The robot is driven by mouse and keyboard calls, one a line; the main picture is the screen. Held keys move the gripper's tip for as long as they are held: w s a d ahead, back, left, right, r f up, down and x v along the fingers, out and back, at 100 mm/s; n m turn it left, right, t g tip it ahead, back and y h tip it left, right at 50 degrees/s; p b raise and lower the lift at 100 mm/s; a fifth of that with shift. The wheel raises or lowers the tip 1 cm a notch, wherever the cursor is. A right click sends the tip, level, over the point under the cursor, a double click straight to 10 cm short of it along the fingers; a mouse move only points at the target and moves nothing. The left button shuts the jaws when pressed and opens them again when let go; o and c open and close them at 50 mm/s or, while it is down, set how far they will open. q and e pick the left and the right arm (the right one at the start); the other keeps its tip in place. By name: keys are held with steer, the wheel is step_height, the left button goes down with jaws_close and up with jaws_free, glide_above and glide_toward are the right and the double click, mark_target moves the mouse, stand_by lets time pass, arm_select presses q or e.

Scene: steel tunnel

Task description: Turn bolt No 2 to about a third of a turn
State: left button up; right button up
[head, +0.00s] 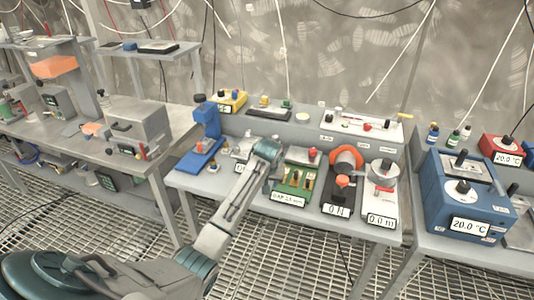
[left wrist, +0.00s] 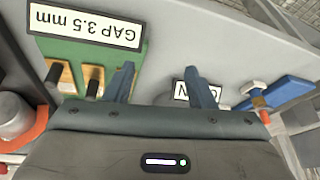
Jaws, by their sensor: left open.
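In the left wrist view, a silver hex bolt (left wrist: 257,88) with a copper-coloured lower part stands by a blue bar (left wrist: 290,91) at the right. No number is readable on it, so I cannot tell whether it is bolt No 2. In the head view, a blue stand (head: 200,162) with small brass-coloured parts on its base is at the bench's left end. My left gripper (left wrist: 158,70) is open and empty, between the green gap gauge and the blue bar, touching neither as far as I can see. In the head view my own arm hides its fingers. My right gripper is out of view.
The green gauge board (head: 296,181) reads about GAP 3.5 mm. Right of it stand an orange-and-black device (head: 346,160) marked 0 N and a white dial device (head: 381,178). A blue box (head: 466,198) reads 20.0 °C. A shelf lines the back.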

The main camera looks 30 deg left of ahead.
arm_select(q)
steer(key=w+a+r+n, duration=0.2)
steer(key=w+a+r, duration=0.3)
steer(key=w+r, duration=0.5)
steer(key=x, duration=0.2)
steer(key=p+x, duration=0.1)
steer(key=x, duration=0.2)
steer(key=s+p+x, duration=0.1)
steer(key=x, duration=0.2)
steer(key=shift+a+f, duration=0.25)
steer(key=c, duration=1)
